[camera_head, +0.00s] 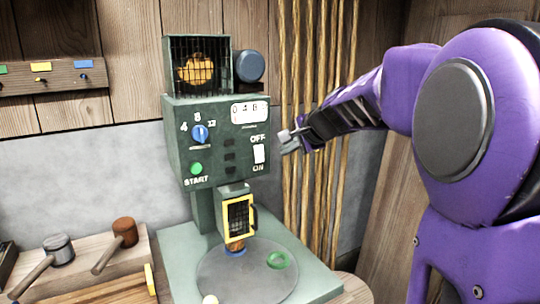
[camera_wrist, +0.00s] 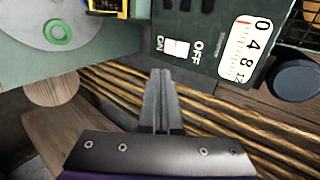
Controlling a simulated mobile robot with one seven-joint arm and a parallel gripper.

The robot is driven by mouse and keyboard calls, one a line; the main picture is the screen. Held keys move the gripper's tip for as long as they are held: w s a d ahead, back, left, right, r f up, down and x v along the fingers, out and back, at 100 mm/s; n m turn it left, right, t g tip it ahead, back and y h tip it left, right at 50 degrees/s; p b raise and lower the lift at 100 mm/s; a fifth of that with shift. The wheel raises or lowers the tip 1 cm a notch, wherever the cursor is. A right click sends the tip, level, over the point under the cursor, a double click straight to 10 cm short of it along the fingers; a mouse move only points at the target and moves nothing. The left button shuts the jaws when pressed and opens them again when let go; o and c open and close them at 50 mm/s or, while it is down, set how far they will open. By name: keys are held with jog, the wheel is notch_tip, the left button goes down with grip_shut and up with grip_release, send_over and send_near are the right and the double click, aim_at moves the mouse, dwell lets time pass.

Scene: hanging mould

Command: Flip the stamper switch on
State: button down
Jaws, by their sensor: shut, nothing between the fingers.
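The stamper (camera_head: 217,138) is a dark green machine standing against the wall in the head view. Its white rocker switch (camera_head: 259,153) sits at the right of the front panel, between the OFF label above and the ON label below. The switch also shows in the wrist view (camera_wrist: 177,48), between ON at left and OFF at right; which side is pressed is hard to tell. My gripper (camera_head: 287,137) is shut and empty, just right of the switch in the head view. In the wrist view its fingertips (camera_wrist: 160,73) are just below the switch, apparently apart from it.
A blue dial (camera_head: 199,134) and a green START button (camera_head: 196,168) are on the same panel. Below, a yellow-framed guard (camera_head: 238,218) stands over a round plate with a green ring (camera_head: 277,260). Tan rods hang behind. Two mallets lie at lower left.

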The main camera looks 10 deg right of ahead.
send_near(260, 155)
notch_tip(260, 155, down, 4)
jog(key=shift+w+a+f+p, duration=0.15)
jog(key=shift+w+a, duration=0.1)
jog(key=shift+w, duration=0.55)
jog(key=shift+w+a+f+p, duration=0.1)
jog(key=shift+w+a+f, duration=0.15)
jog(key=shift+w, duration=0.5)
jog(key=shift+w+a+f+p, duration=0.1)
jog(key=shift+w+a, duration=0.15)
jog(key=shift+w, duration=0.55)
jog(key=shift+w+f, duration=0.1)
jog(key=shift+w, duration=0.05)
jog(key=shift+a+r+p, duration=0.1)
jog(key=shift+r+p, duration=0.65)
jog(key=shift+r, duration=0.25)
jog(key=shift+f, duration=0.15)
